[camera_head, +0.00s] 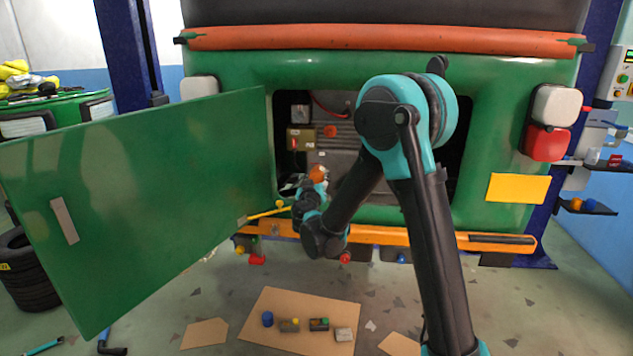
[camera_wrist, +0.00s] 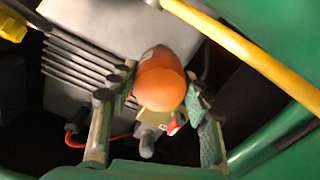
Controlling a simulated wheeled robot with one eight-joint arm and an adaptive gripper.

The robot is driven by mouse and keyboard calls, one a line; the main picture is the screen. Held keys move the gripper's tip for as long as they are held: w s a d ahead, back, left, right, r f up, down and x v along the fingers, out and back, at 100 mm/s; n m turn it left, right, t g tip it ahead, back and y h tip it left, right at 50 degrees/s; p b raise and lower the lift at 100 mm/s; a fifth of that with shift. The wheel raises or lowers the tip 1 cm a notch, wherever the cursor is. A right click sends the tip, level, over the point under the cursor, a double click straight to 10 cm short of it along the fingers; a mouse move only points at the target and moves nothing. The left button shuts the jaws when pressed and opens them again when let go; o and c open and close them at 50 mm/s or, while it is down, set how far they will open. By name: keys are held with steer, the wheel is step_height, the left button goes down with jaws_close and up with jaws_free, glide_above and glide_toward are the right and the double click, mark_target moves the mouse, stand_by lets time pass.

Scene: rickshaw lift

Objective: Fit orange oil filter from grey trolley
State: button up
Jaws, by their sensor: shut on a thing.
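The orange oil filter (camera_wrist: 160,82) is held between the two fingers of my gripper (camera_wrist: 157,105) in the wrist view. In the head view the orange filter (camera_head: 318,172) shows small at the tip of my gripper (camera_head: 314,182), inside the open engine bay of the green rickshaw. A grey finned engine block (camera_wrist: 110,45) lies behind the filter in the wrist view. A small grey metal fitting (camera_wrist: 150,135) shows just below the filter there. I cannot tell whether the filter touches the engine. The grey trolley cannot be made out.
The green hatch door (camera_head: 140,200) stands open at the left. A yellow rod (camera_head: 268,213) shows near my gripper and crosses the wrist view (camera_wrist: 250,55). The orange bumper (camera_head: 400,235) runs below the bay. A cardboard sheet (camera_head: 290,340) with small parts lies on the floor.

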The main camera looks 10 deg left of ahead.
mark_target(320, 169)
steer(key=n, duration=0.7)
steer(key=shift+n, duration=0.3)
steer(key=n, duration=0.3)
steer(key=shift+n, duration=0.3)
steer(key=n, duration=0.3)
steer(key=shift+n, duration=0.3)
steer(key=shift+w+d, duration=0.15)
steer(key=shift+w, duration=3.4)
steer(key=shift+w+d, duration=0.1)
steer(key=shift+w, duration=0.4)
